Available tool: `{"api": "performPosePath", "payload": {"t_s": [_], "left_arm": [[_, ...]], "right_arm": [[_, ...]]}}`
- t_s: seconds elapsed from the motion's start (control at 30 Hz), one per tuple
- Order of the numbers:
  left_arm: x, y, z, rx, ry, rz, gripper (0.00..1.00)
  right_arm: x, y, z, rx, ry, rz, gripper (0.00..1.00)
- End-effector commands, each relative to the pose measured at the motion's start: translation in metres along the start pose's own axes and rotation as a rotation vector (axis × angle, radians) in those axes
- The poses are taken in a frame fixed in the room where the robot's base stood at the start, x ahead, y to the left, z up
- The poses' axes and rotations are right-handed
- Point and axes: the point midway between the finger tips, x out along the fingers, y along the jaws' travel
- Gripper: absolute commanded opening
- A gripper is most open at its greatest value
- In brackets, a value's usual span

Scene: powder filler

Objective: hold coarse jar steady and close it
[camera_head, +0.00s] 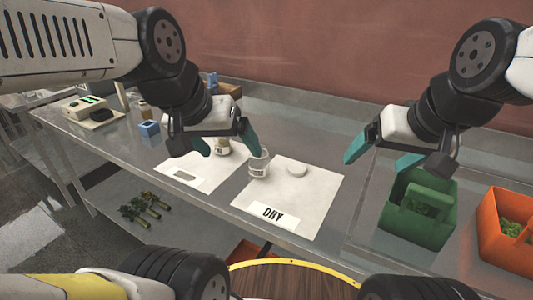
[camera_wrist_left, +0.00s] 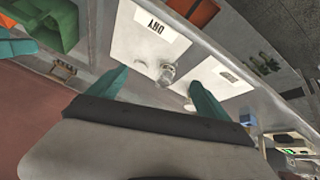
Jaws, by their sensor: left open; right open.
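A clear glass jar (camera_head: 259,163) with a small label stands upright and open on the white DRY mat, near its left edge; it also shows in the left wrist view (camera_wrist_left: 166,76). A round white lid (camera_head: 297,170) lies flat on the mat to its right. A second jar (camera_head: 222,147) stands behind and left, partly hidden by my left gripper. The label text is too small to tell which is coarse. My left gripper (camera_head: 226,142) is open and empty, above and behind the jars. My right gripper (camera_head: 381,160) is open and empty, right of the DRY mat.
A second white mat (camera_head: 195,181) lies to the left. A scale (camera_head: 86,108), a blue block (camera_head: 149,129) and a small bottle (camera_head: 144,110) stand further left. A green crate (camera_head: 420,238) and an orange crate (camera_head: 490,250) are at the right. The front of the DRY mat (camera_head: 290,205) is clear.

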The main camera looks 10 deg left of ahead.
Motion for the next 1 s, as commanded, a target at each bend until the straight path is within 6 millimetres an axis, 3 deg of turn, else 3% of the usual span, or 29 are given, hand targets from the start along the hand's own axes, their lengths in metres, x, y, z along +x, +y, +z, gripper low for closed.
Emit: {"api": "performPosePath", "payload": {"t_s": [0.37,0.43,0.57,0.77,1.0], "left_arm": [[0.0,0.0,0.0,0.0,0.0,0.0,0.9],[0.0,0.0,0.0,-0.001,0.0,0.0,0.83],[0.003,0.002,-0.005,-0.043,-0.008,0.009,0.83],[0.024,0.011,-0.033,-0.33,-0.059,0.053,0.83],[0.073,0.028,-0.078,-0.856,-0.161,0.07,0.83]], "right_arm": [[0.0,0.0,0.0,0.0,0.0,0.0,0.86],[0.0,0.0,0.0,0.0,0.0,0.0,0.86],[0.0,0.0,0.0,0.0,0.0,0.0,0.86],[0.0,0.0,0.0,0.0,0.0,0.0,0.86],[0.0,0.0,0.0,0.0,0.0,0.0,0.86]]}}
